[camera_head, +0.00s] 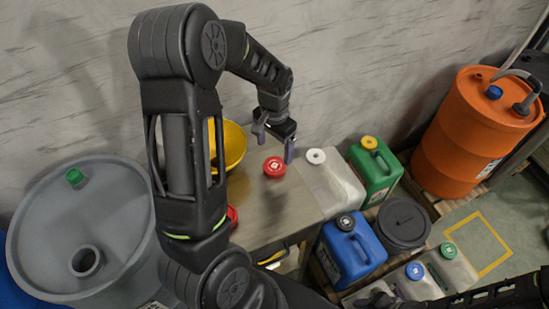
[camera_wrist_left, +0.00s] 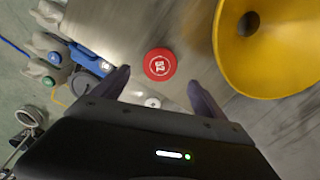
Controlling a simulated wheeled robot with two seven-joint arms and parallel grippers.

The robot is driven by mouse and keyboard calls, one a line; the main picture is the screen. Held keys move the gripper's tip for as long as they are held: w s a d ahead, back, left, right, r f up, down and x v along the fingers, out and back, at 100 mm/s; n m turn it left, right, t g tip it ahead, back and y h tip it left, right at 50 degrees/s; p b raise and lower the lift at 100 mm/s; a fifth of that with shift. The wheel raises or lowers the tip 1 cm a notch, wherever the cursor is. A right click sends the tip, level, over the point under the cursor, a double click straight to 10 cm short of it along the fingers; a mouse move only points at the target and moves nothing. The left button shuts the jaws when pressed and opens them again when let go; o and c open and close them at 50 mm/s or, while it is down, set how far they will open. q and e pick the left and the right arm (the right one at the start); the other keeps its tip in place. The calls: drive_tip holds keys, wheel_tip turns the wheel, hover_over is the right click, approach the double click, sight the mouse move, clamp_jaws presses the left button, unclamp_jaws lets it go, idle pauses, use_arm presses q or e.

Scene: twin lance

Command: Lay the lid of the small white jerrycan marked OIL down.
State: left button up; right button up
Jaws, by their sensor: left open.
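A round red lid (camera_head: 274,167) with a white mark on top lies on the grey table, and it also shows in the left wrist view (camera_wrist_left: 159,64). My left gripper (camera_head: 273,147) is open and empty just above and behind the lid. In the left wrist view the lid shows beyond and between the spread fingertips (camera_wrist_left: 158,84), touching neither. The small white jerrycan (camera_head: 342,186) stands at the table's right end, with a white ring-shaped top (camera_head: 316,156). I cannot read an OIL mark on it. My right gripper is not clearly seen.
A yellow funnel or bowl (camera_head: 233,146) stands left of the lid, close to my left gripper; it is large in the wrist view (camera_wrist_left: 272,70). Green (camera_head: 376,172) and blue (camera_head: 352,252) jerrycans stand at the right. Bare table (camera_head: 285,205) lies in front of the lid.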

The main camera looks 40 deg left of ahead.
use_arm(q)
wheel_tip(320, 180, up, 4)
